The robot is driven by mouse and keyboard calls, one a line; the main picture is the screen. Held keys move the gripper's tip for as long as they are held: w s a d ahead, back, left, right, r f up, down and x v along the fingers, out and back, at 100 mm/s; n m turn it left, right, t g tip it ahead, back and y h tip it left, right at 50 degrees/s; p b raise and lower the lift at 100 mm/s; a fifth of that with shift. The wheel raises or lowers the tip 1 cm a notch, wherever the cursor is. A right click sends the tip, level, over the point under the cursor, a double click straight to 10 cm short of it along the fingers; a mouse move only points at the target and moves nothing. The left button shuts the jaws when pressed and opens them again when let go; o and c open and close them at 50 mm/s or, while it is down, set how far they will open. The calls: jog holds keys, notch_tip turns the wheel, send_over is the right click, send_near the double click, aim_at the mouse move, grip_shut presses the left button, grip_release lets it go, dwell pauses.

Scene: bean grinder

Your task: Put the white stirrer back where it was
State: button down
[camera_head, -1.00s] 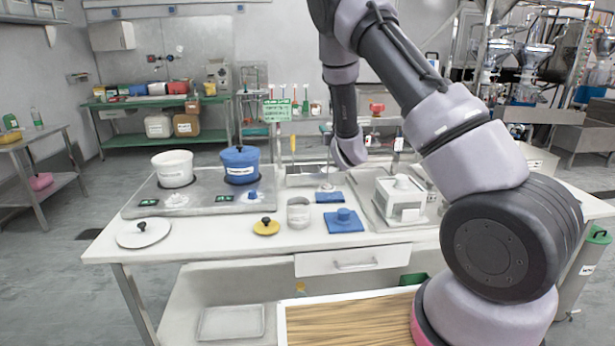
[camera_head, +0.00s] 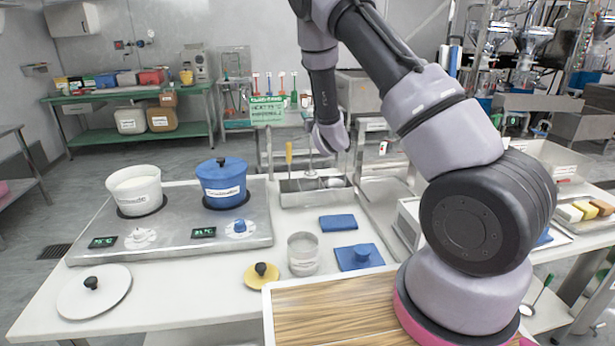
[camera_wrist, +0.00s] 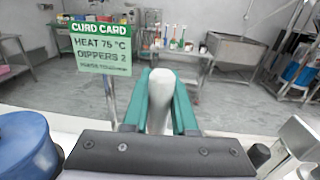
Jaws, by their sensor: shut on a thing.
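In the wrist view my gripper (camera_wrist: 161,110) has its teal fingers closed on both sides of a white, rounded handle, the white stirrer (camera_wrist: 158,78). The stirrer's lower end is hidden there. In the head view my wrist hangs above the back of the table, and its own links hide the fingers. A thin upright rod shows beside the wrist; I cannot tell whether it is the stirrer. Below is a grey metal holder (camera_head: 296,201) with a yellow-handled tool (camera_head: 289,158) standing in its left part and a whitish round thing inside on the right.
A white pot (camera_head: 137,190) and a lidded blue pot (camera_head: 222,182) stand on the hot plate (camera_head: 88,262) at left. The green card (camera_head: 268,110) stands behind.

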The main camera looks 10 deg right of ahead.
notch_tip(320, 180, down, 9)
dwell(0.4)
jog(key=shift+f, duration=0.2)
jog(key=c, duration=0.7)
grip_release()
jog(key=shift+r, duration=0.1)
